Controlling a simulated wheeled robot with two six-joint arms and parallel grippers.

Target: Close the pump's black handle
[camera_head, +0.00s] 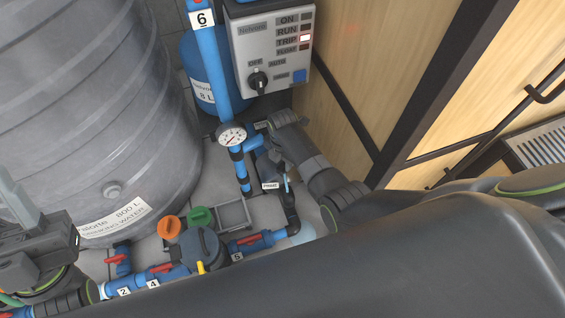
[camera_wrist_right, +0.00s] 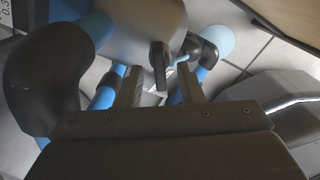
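The pump is mostly hidden behind my right arm in the head view; a white PRIME label (camera_head: 270,185) shows there. In the right wrist view the pump's grey body (camera_wrist_right: 145,25) fills the top middle. Its black handle (camera_wrist_right: 158,65) stands upright in the picture, in line with the gap between my right gripper's fingers (camera_wrist_right: 161,88). The fingers are apart, with clear gaps on both sides of the handle. In the head view my right gripper (camera_head: 269,168) points down over the pump.
A control box (camera_head: 270,50) with a black selector knob (camera_head: 258,82) is above the pump. A pressure gauge (camera_head: 232,135) and blue pipe (camera_head: 210,60) stand left of my right wrist. A large grey tank (camera_head: 90,110) fills the left. Red-handled valves (camera_head: 163,268) line the floor pipes.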

